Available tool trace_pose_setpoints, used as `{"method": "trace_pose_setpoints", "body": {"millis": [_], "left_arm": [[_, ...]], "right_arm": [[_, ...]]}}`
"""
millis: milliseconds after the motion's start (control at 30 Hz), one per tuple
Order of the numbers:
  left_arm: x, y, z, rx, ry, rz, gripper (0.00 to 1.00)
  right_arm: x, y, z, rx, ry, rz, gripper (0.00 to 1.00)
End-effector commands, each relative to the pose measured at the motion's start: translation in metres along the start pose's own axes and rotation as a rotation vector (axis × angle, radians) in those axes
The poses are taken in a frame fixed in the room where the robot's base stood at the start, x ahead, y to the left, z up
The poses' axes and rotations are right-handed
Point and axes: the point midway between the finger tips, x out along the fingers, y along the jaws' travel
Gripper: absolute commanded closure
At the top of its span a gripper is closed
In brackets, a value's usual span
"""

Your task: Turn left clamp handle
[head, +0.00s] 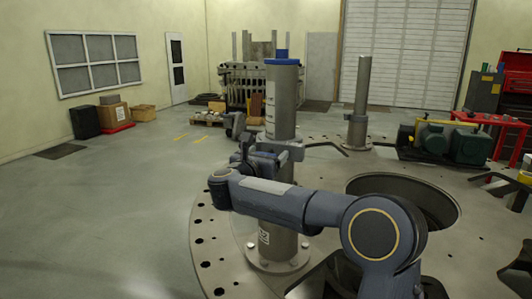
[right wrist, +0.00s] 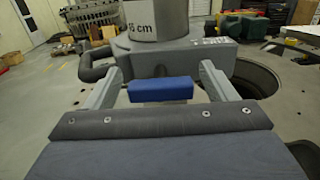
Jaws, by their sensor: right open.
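A tall grey post (head: 283,105) with a blue cap stands on the turret plate (head: 215,240). A grey clamp (head: 292,150) wraps around it; in the right wrist view the clamp (right wrist: 215,50) carries small printed text. A dark looped bar (right wrist: 98,62) sticks out on its left side. A blue block (right wrist: 160,89) shows in front of the clamp. My right gripper (right wrist: 158,88) is open, with one finger on each side of the blue block and gaps visible. In the head view my right gripper (head: 258,158) is beside the clamp, partly hidden by my wrist. My left gripper is out of view.
A second post (head: 358,105) stands farther back on the plate. A large round opening (head: 425,200) lies to the right of the near post. A green machine (head: 445,142) and a red table (head: 490,125) stand at the right.

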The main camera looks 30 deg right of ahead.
Motion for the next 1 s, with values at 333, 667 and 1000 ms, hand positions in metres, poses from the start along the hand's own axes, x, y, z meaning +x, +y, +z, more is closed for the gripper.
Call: {"method": "trace_pose_setpoints", "body": {"millis": [333,667,1000], "left_arm": [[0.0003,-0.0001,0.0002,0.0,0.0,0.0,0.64],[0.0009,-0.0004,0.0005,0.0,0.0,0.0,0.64],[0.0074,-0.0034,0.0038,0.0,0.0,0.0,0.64]], "right_arm": [[-0.0004,0.0001,0.0,0.0,0.0,0.001,0.48],[-0.0007,0.0003,-0.0002,-0.01,-0.001,0.001,0.66],[-0.001,0.0014,-0.001,-0.16,-0.002,0.003,0.66]]}}
